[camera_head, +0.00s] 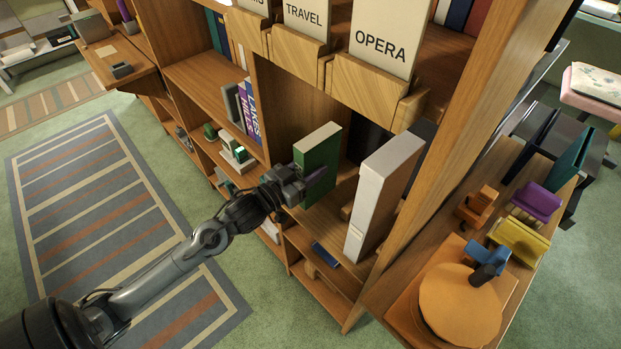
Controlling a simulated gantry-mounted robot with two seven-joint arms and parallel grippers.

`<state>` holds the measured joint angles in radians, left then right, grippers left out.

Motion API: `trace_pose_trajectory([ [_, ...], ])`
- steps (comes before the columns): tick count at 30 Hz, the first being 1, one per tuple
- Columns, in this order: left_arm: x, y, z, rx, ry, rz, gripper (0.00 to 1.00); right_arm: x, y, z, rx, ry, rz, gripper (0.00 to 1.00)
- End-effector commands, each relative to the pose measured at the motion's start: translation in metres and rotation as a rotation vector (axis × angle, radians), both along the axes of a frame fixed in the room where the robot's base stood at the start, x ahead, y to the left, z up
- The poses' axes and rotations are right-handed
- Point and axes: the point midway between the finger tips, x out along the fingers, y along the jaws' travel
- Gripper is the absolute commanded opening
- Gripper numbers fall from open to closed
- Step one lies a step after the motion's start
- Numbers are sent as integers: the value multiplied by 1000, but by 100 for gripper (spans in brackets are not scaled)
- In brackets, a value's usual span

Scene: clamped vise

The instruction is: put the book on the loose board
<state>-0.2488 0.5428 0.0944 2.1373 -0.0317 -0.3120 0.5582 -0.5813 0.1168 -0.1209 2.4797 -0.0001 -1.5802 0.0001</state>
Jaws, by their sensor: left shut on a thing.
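My left gripper (305,184) reaches in from the left to the bookcase and is shut at the lower front of a green book (319,150). The book stands upright in an open bay, with its pale page edge up. A small purple patch shows at the fingertips; I cannot tell if it belongs to the book or the gripper. The fingers hide part of the book's front. I cannot make out for certain which board is the loose one; a shelf board (338,262) shows below the book. My right gripper is not in view.
A tall white box-like volume (380,200) stands just right of the book. Overhead are wooden holders with TRAVEL (305,14) and OPERA (382,45) cards. Purple books (248,112) stand to the left. A side shelf at right holds a round orange piece (460,306) and small coloured chair-like objects.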

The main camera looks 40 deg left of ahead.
Motion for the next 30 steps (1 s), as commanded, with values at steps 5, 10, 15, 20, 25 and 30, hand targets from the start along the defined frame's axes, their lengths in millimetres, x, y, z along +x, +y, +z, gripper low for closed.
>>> trace_pose_trajectory([
  [5,0,0,-20,-2,-2,0,0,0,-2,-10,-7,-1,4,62],
  [10,0,-1,-35,0,-4,0,0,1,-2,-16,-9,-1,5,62],
  [15,0,0,-35,1,-5,0,0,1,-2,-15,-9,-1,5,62],
  [20,0,0,-36,0,-5,0,0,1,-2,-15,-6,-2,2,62],
  [25,-1,-1,-40,0,1,1,55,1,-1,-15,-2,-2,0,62],
  [30,-1,-1,-40,0,1,0,68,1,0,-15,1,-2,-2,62],
])
